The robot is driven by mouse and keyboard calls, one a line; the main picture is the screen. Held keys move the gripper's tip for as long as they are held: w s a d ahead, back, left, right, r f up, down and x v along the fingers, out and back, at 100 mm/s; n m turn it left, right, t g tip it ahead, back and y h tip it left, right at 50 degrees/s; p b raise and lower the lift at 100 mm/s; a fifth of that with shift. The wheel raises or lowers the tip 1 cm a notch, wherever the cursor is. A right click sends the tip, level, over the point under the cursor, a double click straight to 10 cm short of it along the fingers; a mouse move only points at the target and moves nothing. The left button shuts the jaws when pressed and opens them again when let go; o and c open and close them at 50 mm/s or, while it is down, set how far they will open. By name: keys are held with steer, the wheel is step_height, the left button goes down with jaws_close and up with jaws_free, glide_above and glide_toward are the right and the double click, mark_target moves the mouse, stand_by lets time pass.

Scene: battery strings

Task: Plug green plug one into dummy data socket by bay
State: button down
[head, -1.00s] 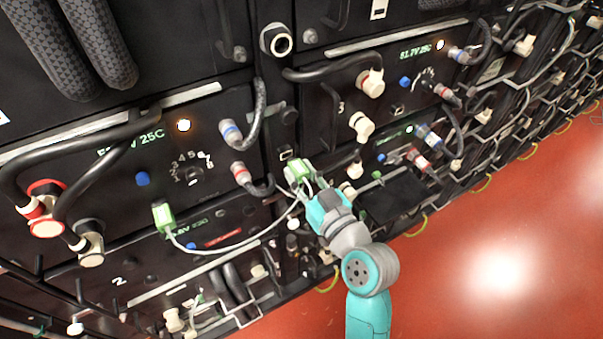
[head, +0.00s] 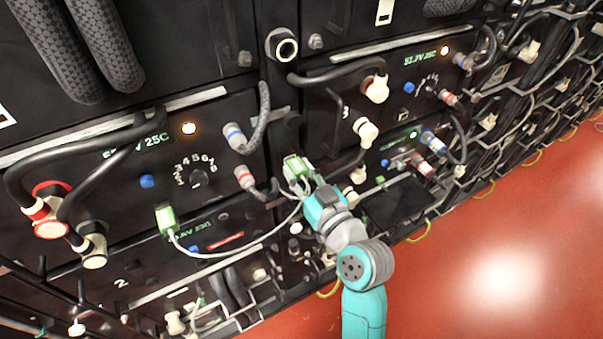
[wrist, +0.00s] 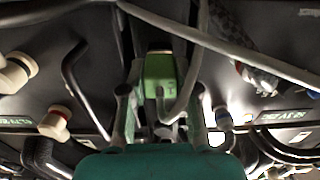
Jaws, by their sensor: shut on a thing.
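My gripper (head: 308,188) is shut on a green plug (head: 296,168) with a pale lead. The held plug is up against the dark upright strip between two battery columns. The wrist view shows this green plug (wrist: 158,72) between my two fingers, its grey lead curling toward the camera. The small socket on the strip is covered by the plug, so I cannot tell whether the plug is seated. A second green plug (head: 165,217) sits on the lower left battery module, and a pale lead runs from it toward my gripper.
Black cables with red-and-white connectors (head: 50,222) and cream connectors (head: 365,129) stick out on both sides. Grey braided cables (head: 252,130) hang close to the upper left of my gripper. The red floor (head: 500,260) is clear at right.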

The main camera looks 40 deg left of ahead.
steer(key=shift+w+a, duration=0.15)
steer(key=shift+a, duration=0.3)
steer(key=c, duration=0.8)
jaws_free()
steer(key=v, duration=1.2)
steer(key=shift+d+f, duration=0.1)
steer(key=shift+f, duration=0.05)
